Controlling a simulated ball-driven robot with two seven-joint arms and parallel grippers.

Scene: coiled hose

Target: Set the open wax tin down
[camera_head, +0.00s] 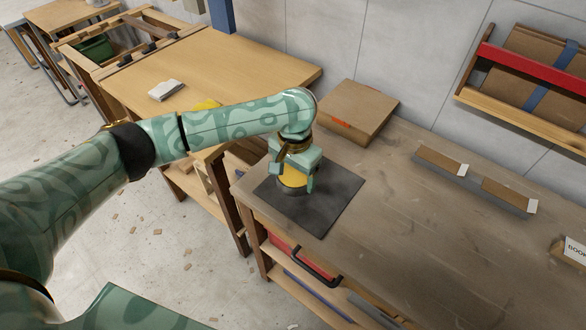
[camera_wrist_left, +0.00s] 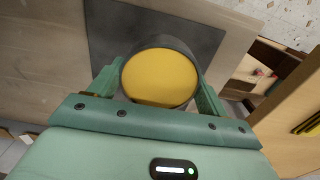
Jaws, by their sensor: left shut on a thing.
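The open wax tin (camera_head: 292,180) is round and dark-walled with yellow wax inside. In the wrist view the tin (camera_wrist_left: 160,76) sits between the two green fingers of my left gripper (camera_wrist_left: 158,88). My left gripper (camera_head: 294,174) is shut on it in the head view, over a dark square mat (camera_head: 334,196) on the wooden bench. The tin is at or just above the mat; I cannot tell whether it touches. The mat also shows in the wrist view (camera_wrist_left: 108,32). My right gripper is not in view.
A cardboard box (camera_head: 358,108) lies behind the mat. A grey tray with cardboard pieces (camera_head: 470,182) is to the right on the bench (camera_head: 420,235). A lighter table (camera_head: 235,72) stands at the left. The bench's middle is clear.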

